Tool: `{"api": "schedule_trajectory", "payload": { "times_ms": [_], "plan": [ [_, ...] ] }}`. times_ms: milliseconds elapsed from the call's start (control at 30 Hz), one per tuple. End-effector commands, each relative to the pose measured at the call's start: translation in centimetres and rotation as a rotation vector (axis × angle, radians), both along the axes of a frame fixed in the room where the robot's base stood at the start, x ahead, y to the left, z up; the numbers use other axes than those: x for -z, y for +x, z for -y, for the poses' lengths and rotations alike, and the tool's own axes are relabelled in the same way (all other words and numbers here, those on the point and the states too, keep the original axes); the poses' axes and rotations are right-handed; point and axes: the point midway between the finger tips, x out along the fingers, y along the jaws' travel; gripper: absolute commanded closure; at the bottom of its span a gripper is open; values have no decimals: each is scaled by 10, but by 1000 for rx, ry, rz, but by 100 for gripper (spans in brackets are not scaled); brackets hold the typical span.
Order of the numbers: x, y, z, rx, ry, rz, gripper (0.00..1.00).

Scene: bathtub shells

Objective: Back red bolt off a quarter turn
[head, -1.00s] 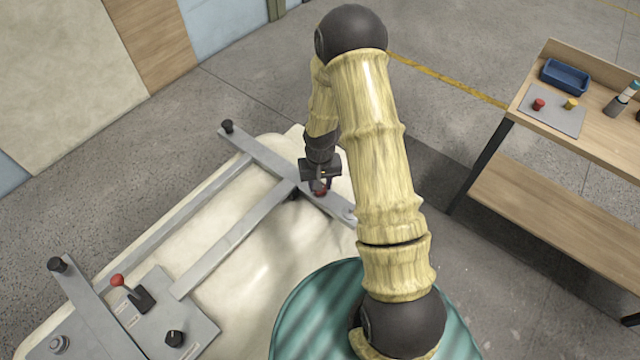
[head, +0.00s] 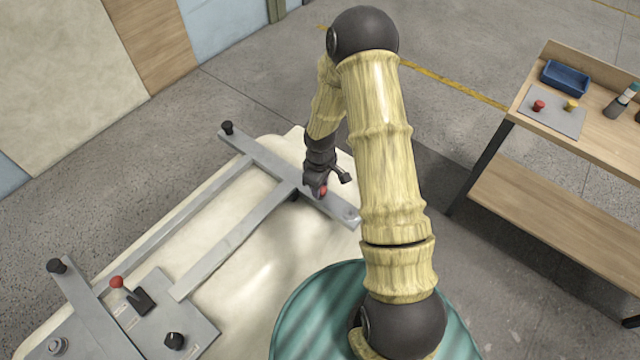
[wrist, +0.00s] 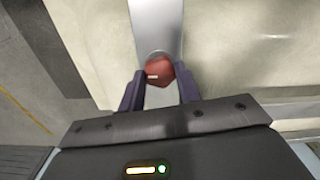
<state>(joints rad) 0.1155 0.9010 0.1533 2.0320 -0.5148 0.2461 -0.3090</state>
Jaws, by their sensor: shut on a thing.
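The red bolt (head: 323,190) sits on the grey crossbar (head: 258,157) of the metal frame that lies over the cream shell. In the wrist view its red head (wrist: 160,70) shows a short white mark at the lower left. My gripper (head: 319,188) points down at the bolt from above. In the wrist view my gripper (wrist: 158,82) has one dark finger on each side of the head and is shut on it. The bolt's shank is hidden.
A plate with a red-knobbed lever (head: 117,282) and a black knob (head: 174,340) lies at the lower left. Black knobs stand on the frame's ends. A wooden bench (head: 560,190) at right carries a blue tray (head: 565,77) and small red and yellow pieces.

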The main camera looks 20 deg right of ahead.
Motion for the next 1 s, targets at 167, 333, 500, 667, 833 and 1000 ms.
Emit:
{"api": "schedule_trajectory", "payload": {
  "times_ms": [167, 333, 500, 667, 833, 1000],
  "plan": [
    [-1, 2, -1, -77, 2, 6, 89],
    [-1, 2, -1, -109, 2, 6, 89],
    [-1, 2, -1, -115, 2, 7, 89],
    [-1, 2, -1, -114, 2, 7, 89],
    [-1, 2, -1, -114, 2, 6, 45],
    [-1, 1, -1, -113, 1, 4, 45]
  ]
}}
